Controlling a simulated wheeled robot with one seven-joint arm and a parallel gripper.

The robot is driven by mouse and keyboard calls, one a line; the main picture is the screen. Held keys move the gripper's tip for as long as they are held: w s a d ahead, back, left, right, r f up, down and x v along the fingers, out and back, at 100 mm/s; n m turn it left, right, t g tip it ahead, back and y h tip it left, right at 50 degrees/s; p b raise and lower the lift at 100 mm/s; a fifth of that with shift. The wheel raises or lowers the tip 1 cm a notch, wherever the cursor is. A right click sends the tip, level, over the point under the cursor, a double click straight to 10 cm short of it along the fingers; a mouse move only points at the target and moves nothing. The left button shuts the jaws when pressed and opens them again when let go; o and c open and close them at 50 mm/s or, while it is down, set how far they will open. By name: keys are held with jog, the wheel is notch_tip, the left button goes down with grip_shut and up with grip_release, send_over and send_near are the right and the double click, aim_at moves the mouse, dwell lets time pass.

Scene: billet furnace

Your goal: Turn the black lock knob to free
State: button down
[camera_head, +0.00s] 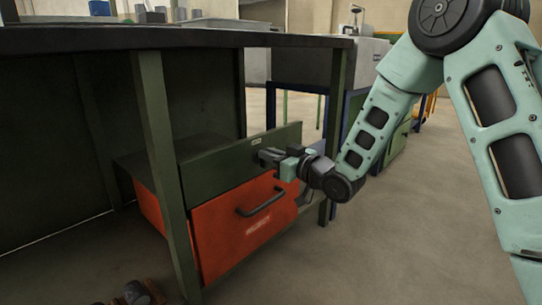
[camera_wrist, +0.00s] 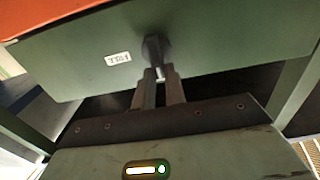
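The black lock knob (camera_wrist: 155,48) shows in the wrist view on a dark green panel (camera_wrist: 90,65), to the right of a small white label. In the head view this green panel (camera_head: 222,172) lies above a red drawer. My gripper (camera_head: 265,157) is at the panel's front, and it hides the knob there. In the wrist view my gripper's fingertips (camera_wrist: 160,73) are close together at the knob's lower end, with a narrow gap between them. I cannot tell whether they press on the knob.
The red drawer (camera_head: 243,228) has a dark bar handle (camera_head: 261,203) just below my gripper. A green table leg (camera_head: 164,175) stands left of the drawer, under the dark tabletop (camera_head: 165,38). Dark cylindrical pieces (camera_head: 137,293) lie on the floor. The floor at right is open.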

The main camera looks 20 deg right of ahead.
jog(key=shift+d+m+p, duration=0.1)
jog(key=shift+m+p, duration=0.2)
jog(key=shift+p, duration=0.1)
jog(key=m+p, duration=0.1)
jog(key=p, duration=0.1)
jog(key=m+p, duration=0.2)
jog(key=shift+w+d+r+m, duration=0.15)
jog(key=shift+w+d+m, duration=0.05)
jog(key=shift+d+m, duration=0.1)
jog(key=shift+w+d+f+m+p, duration=0.15)
jog(key=shift+f+m+p, duration=0.25)
jog(key=shift+m+p, duration=1.8)
jog(key=shift+d+f+m+p, duration=0.2)
jog(key=shift+f+m+p, duration=0.15)
jog(key=shift+m+p, duration=1.85)
jog(key=shift+w+d+f+m+p, duration=0.15)
jog(key=shift+f+m+p, duration=0.25)
jog(key=shift+m+p, duration=1.75)
jog(key=shift+f+m, duration=0.1)
jog(key=shift+m, duration=0.35)
jog(key=c, duration=1.4)
grip_release()
jog(key=shift+c, duration=0.2)
jog(key=shift+s, duration=0.1)
